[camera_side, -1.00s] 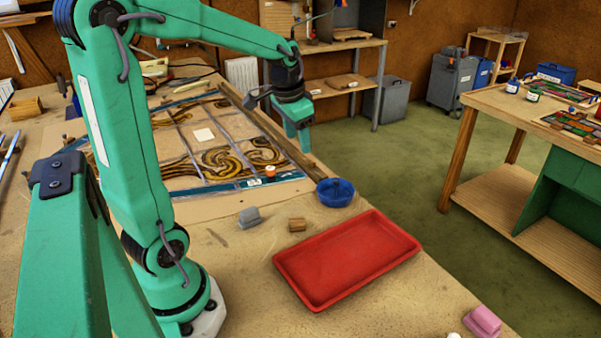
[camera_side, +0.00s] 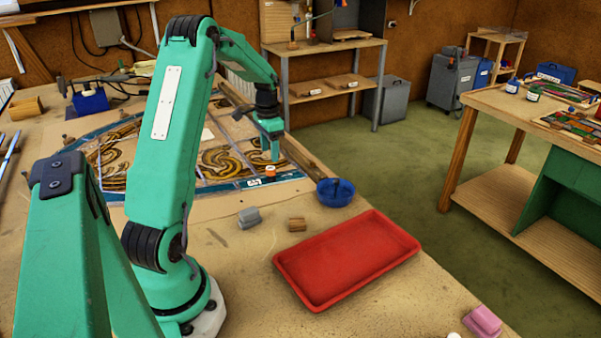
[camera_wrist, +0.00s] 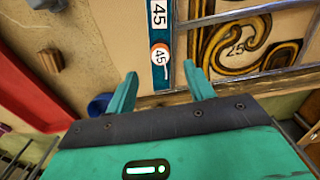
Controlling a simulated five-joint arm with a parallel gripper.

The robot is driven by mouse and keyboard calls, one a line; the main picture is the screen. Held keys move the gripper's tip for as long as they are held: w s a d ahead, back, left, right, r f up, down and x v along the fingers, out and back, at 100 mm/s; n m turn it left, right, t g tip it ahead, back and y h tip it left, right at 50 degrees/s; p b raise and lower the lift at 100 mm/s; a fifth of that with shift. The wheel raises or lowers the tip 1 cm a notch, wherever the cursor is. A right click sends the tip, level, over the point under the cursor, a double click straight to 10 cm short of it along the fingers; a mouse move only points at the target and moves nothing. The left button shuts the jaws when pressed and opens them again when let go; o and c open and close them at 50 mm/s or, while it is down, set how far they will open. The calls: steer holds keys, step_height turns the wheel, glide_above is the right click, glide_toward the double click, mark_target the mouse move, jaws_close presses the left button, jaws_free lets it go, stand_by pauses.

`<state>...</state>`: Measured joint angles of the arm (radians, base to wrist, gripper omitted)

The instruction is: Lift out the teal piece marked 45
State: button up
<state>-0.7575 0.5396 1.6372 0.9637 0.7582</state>
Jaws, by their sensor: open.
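The teal piece marked 45 (camera_wrist: 180,72) is a narrow strip in the leaded panel's border. In the side view the teal strip (camera_side: 288,178) lies along the panel's near edge. A white 45 label (camera_wrist: 158,12) is on it, and a small orange knob with a white top marked 45 (camera_wrist: 160,53) stands on it, also seen in the side view (camera_side: 270,171). My gripper (camera_wrist: 161,76) is open and empty, its fingers apart on either side of the strip in the wrist picture. In the side view my gripper (camera_side: 270,156) hangs above the panel's near right corner, close to the knob.
A blue bowl (camera_side: 335,192) stands just right of the panel corner. A red tray (camera_side: 345,258) lies nearer, with a grey block (camera_side: 249,217) and a wooden block (camera_side: 297,224) left of it. A swirled amber piece marked 25 (camera_wrist: 238,47) borders the strip.

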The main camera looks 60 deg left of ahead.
mark_target(271, 168)
steer(key=shift+f, duration=0.1)
steer(key=shift+f, duration=3.85)
steer(key=c, duration=0.9)
steer(key=shift+c, duration=0.3)
steer(key=shift+d, duration=3.1)
steer(key=shift+r, duration=0.2)
steer(key=shift+r, duration=2.8)
